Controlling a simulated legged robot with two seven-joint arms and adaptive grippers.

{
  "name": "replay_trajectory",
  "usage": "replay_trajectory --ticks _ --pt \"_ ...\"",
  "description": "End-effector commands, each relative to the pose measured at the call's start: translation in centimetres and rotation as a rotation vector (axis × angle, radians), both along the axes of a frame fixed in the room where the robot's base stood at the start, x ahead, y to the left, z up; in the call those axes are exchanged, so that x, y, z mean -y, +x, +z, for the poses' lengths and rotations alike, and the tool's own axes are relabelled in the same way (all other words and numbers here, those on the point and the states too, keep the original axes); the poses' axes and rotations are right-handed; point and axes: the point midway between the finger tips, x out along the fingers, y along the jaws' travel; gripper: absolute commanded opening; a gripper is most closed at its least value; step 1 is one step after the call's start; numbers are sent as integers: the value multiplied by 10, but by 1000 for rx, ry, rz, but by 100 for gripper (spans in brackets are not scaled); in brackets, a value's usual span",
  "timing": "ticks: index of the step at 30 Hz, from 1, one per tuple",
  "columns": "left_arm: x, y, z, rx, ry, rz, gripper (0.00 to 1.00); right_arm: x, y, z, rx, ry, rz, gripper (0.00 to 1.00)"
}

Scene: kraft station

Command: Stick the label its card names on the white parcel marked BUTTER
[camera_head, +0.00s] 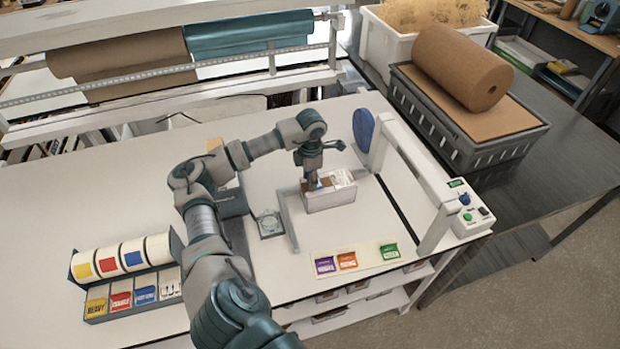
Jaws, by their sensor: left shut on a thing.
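A white parcel (330,197) sits on the table right of centre, with print on its top too small to read. My left gripper (315,184) is over the left part of the parcel's top, pointing down. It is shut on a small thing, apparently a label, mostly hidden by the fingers. I cannot tell whether that thing touches the parcel. A purple label (325,265), an orange label (347,260) and a green label (389,252) lie on a pale strip near the front edge, with a gap between orange and green. My right gripper is not in view.
A label rack (128,290) with several rolls and labels stands at the left. A small grey plate (269,223) lies left of the parcel. A white frame with a control box (468,213) and a blue disc (363,130) stand to the right. Bare table lies front of the parcel.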

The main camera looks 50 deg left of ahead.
Motion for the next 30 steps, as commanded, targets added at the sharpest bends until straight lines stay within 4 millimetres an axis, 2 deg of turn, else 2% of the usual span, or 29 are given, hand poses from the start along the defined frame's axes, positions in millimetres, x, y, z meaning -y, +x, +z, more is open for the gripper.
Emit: replay_trajectory --ticks 25,26,27,29,30 --pt "0 0 -8 0 0 0 34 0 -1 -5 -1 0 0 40" --pt "0 0 -8 0 0 0 49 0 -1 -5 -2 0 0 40" --pt "0 0 -8 0 0 0 59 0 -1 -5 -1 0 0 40" --pt "0 0 -8 0 0 0 74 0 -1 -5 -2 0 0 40" --pt "0 0 -8 0 0 0 74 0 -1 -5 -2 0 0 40"
